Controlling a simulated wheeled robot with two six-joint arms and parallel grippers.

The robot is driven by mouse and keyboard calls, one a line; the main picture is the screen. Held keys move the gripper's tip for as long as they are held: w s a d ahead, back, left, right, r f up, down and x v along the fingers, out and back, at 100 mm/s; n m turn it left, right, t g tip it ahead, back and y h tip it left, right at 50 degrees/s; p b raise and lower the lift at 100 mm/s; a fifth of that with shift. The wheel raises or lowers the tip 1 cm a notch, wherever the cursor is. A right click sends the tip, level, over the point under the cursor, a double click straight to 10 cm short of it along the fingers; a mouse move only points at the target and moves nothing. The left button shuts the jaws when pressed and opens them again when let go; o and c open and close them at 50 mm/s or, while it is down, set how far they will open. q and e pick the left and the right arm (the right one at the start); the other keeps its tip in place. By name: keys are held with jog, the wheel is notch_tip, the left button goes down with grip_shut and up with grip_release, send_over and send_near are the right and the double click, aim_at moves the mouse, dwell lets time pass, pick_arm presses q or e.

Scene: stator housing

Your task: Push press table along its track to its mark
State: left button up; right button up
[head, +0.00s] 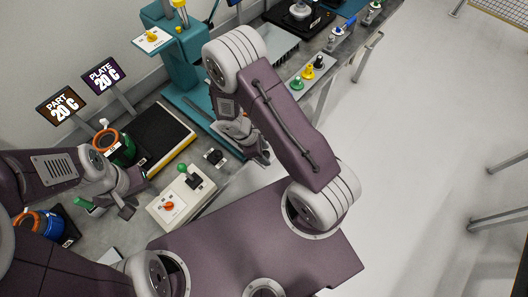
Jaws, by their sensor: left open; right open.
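The teal press (183,62) stands at the back of the bench, with a teal base (186,92) running toward the front right. My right arm crosses over it and hides much of that base. I cannot clearly make out the press table or its mark. My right gripper (262,157) is beside the front end of the teal base, pointing down; its fingers are partly hidden by my arm, and I see nothing held. My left gripper (128,207) is open and empty, above the bench between the green-handled tool and the white control box.
A white control box (180,202) with an orange knob and green lever is at the front. A black plate with a yellow edge (160,138), a green container (121,150) and two 20 C displays (103,75) are at the left. Colored knobs (308,73) line the right.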

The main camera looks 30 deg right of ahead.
jog(key=shift+d, duration=0.15)
jog(key=shift+a, duration=0.25)
grip_shut()
dwell(0.9)
